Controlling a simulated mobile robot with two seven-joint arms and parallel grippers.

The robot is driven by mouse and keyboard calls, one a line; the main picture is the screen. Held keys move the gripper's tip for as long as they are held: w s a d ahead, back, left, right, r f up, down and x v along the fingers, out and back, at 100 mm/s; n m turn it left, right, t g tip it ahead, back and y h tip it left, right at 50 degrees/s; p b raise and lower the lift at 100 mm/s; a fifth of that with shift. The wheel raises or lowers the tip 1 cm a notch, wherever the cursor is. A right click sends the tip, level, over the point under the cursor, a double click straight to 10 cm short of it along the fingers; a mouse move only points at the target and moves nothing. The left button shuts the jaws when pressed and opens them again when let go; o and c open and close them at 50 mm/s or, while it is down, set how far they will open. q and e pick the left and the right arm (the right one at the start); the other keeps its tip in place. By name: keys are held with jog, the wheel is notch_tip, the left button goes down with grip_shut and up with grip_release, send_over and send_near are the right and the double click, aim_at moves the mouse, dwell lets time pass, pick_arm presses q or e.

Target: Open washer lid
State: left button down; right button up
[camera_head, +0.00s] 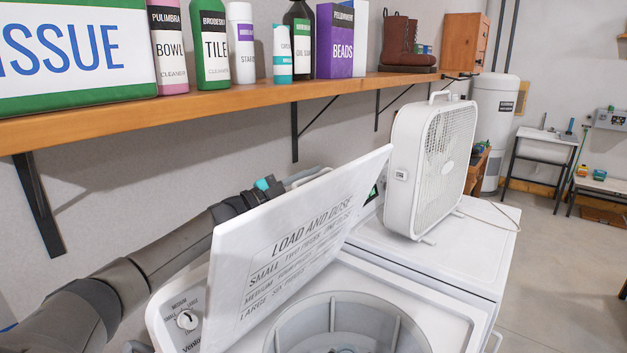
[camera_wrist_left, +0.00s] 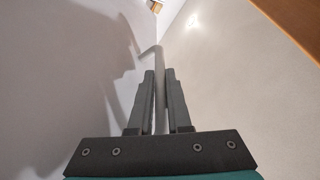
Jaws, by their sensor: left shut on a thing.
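The white washer lid (camera_head: 295,245) stands raised and tilted back, its printed "LOAD AND DUSE" side showing. Below it the round washer tub (camera_head: 345,318) is open to view. My left arm comes in from the left behind the lid, and the lid hides part of my left gripper (camera_wrist_left: 160,105). My right gripper is not in view.
A wooden shelf (camera_head: 225,103) with cleaner bottles and boxes runs along the wall above the washer and my arm. A white box fan (camera_head: 432,165) stands on the neighbouring white machine (camera_head: 440,248), close beyond the lid. Concrete floor is clear at the right.

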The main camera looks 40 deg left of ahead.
pick_arm(q)
jog(key=c, duration=1.2)
grip_release()
jog(key=shift+o, duration=0.2)
jog(key=shift+s+f, duration=0.1)
jog(key=v, duration=1.5)
jog(key=shift+b, duration=0.45)
